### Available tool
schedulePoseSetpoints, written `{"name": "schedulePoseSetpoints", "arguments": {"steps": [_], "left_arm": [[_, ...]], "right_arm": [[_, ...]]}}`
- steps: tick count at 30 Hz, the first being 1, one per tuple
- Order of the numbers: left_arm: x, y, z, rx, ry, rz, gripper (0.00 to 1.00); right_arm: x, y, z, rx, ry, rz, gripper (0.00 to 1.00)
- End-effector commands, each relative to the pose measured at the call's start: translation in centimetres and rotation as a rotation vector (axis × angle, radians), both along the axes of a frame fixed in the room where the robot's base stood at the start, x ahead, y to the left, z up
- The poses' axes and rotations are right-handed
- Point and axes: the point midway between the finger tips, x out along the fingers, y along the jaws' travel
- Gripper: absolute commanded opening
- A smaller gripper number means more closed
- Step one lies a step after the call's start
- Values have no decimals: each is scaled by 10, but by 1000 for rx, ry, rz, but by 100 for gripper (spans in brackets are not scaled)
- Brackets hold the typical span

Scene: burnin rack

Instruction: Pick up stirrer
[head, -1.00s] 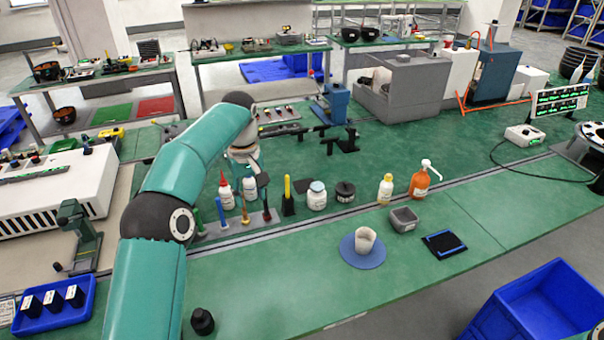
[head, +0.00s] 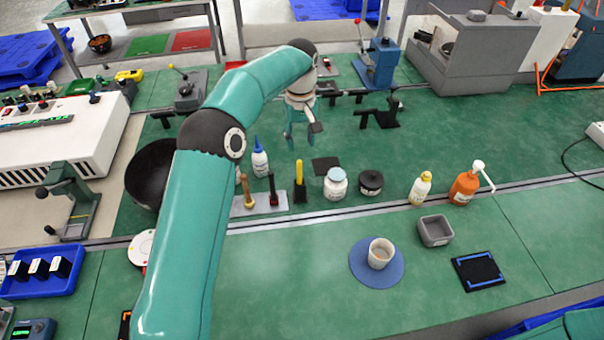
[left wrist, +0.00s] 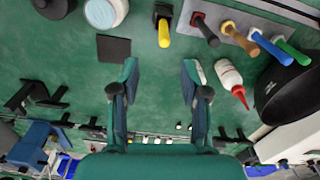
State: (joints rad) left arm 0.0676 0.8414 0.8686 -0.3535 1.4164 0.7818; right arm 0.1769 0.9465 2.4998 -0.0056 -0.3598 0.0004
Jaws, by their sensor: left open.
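A thin yellow stick (head: 299,172), likely the stirrer, stands upright in a small black stand (head: 300,193) on the green bench. Its yellow top (left wrist: 164,32) also shows in the left wrist view, ahead of my fingers. My left gripper (head: 298,138) is open and empty. It hangs above the bench behind the stick, apart from it. In the left wrist view the two fingers (left wrist: 158,78) stand wide apart with only bare green bench between them. My right gripper is not in view.
Left of the stick, a grey rack (head: 262,203) holds several handled tools, and a bottle (head: 259,158) stands behind it. To the right are a white jar (head: 335,184) and a dark jar (head: 371,182).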

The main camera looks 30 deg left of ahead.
Motion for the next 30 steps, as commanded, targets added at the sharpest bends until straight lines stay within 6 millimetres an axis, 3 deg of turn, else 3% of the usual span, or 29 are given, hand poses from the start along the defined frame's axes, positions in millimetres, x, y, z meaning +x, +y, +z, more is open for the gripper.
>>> {"name": "schedulePoseSetpoints", "arguments": {"steps": [3,7,16,25,30], "left_arm": [[-2,2,-29,0,6,3,46],[-2,3,-51,0,4,5,46],[-3,4,-73,1,1,7,46],[-8,2,-111,0,1,8,46],[-8,2,-121,0,0,8,46]], "right_arm": [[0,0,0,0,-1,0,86],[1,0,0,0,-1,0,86],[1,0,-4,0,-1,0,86],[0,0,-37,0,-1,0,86],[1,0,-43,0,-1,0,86]]}}
